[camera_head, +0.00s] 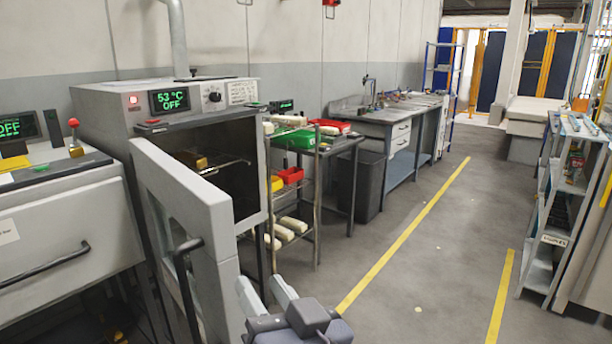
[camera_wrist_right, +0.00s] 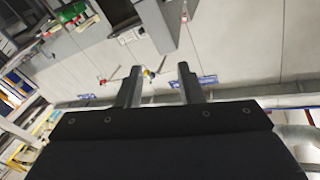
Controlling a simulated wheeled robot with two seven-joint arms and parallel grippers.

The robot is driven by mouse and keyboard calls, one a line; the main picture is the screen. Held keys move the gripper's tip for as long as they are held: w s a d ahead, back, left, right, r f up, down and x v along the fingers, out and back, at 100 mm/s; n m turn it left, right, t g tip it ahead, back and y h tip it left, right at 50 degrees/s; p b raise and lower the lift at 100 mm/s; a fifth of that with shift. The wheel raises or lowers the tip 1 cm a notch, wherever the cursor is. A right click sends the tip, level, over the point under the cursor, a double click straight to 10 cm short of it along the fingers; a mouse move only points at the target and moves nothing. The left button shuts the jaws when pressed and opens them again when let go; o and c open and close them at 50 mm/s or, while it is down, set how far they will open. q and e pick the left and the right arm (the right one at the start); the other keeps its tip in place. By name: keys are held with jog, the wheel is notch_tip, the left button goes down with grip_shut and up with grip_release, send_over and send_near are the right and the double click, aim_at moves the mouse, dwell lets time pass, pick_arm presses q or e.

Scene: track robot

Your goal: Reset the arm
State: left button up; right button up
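My right gripper (camera_head: 260,284) shows at the bottom of the head view, just right of the open oven door (camera_head: 195,235). Its two grey fingers stand apart. In the right wrist view the gripper (camera_wrist_right: 159,72) also has its fingers apart, with nothing between them but the distant background. My left gripper is in neither view.
The grey oven (camera_head: 180,85) reads 53 °C OFF and its door stands open towards me. Another machine (camera_head: 60,225) is at the left. A shelf cart (camera_head: 297,215), a black bin (camera_head: 368,185) and a workbench (camera_head: 400,130) line the wall. The floor (camera_head: 440,235) to the right is clear.

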jog(key=s+d+f+g+h, duration=0.15)
jog(key=d+f+g, duration=0.35)
jog(key=d+f, duration=0.8)
jog(key=s+d+f+m+g+h, duration=0.45)
jog(key=s+d+f, duration=0.45)
jog(key=d, duration=0.3)
notch_tip(320, 180, up, 13)
jog(key=p, duration=1.3)
jog(key=shift+s+d+n+g, duration=0.3)
jog(key=shift+s+n+g, duration=0.15)
